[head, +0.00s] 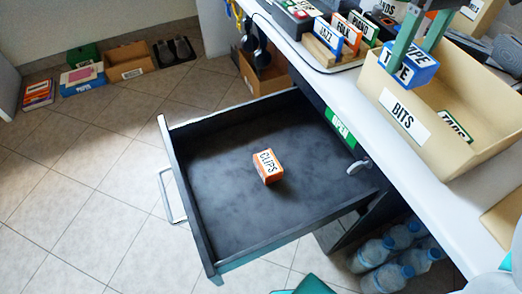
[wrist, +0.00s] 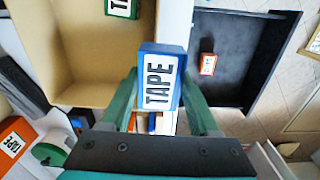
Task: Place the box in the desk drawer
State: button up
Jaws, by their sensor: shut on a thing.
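My gripper (head: 415,55) is shut on a blue box (head: 422,72) with a white label, held above the cardboard bin labelled BITS (head: 403,108) on the desk. In the wrist view the blue box (wrist: 157,82) sits between the green fingers and its label reads TAPE. The desk drawer (head: 225,205) is pulled open, with dark inside walls and floor. An orange box labelled CLIPS (head: 269,166) lies on the drawer floor. The drawer also shows at the right of the wrist view (wrist: 235,65), apart from the held box.
A green labelled box (head: 455,124) lies in the BITS bin. Bottles (head: 398,250) stand under the desk. Boxes and shoes line the far wall. Much of the drawer floor around the CLIPS box is clear.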

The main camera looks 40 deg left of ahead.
aim_at(240, 192)
jog(key=k, duration=1.75)
